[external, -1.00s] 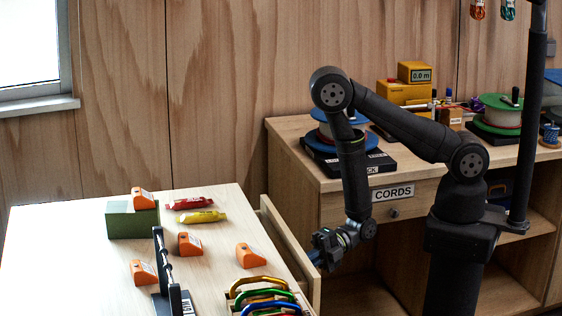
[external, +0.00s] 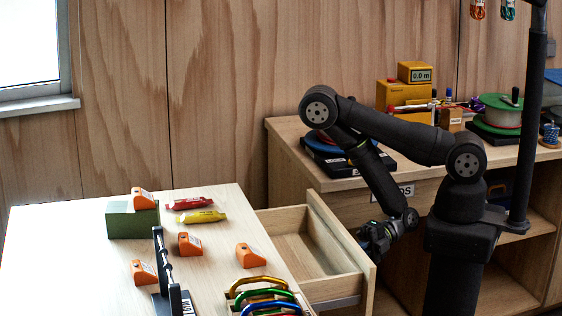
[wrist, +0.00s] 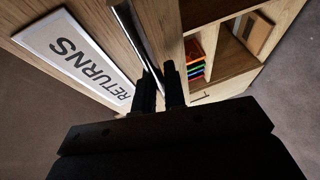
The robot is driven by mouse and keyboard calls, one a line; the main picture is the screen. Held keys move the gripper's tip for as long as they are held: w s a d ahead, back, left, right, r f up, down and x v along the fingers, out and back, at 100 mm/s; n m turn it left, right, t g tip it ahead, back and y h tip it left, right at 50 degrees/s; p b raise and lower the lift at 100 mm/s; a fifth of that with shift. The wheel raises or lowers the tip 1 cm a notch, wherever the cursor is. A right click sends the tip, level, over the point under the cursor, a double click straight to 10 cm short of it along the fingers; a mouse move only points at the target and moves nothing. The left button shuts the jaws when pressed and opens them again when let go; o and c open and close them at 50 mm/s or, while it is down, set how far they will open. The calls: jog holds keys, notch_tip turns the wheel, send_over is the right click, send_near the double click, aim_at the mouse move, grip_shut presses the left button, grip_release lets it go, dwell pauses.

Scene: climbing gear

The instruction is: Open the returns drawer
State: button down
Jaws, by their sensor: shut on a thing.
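The returns drawer (external: 340,238) is pulled well out from the right side of the light wooden table, and its inside looks empty where I can see it. In the wrist view its front carries a RETURNS label (wrist: 80,55) beside a long metal bar handle (wrist: 138,40). My gripper (external: 375,240) is at the outer face of the drawer front. In the wrist view my gripper's two dark fingers (wrist: 160,88) are closed around the handle. In the external view the handle is hidden behind the drawer front.
The table (external: 70,265) holds orange blocks, a green box (external: 132,221), red and yellow tubes and several coloured carabiners. A wooden counter (external: 290,150) with a CORDS drawer and open shelves stands behind my arm. The gap between drawer and counter is narrow.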

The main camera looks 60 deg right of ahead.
jog(key=shift+w, duration=0.1)
jog(key=c, duration=1.5)
grip_release()
jog(key=shift+d, duration=0.1)
jog(key=s+d+r, duration=0.2)
jog(key=d+r, duration=0.2)
jog(key=r, duration=0.4)
jog(key=shift+d, duration=0.2)
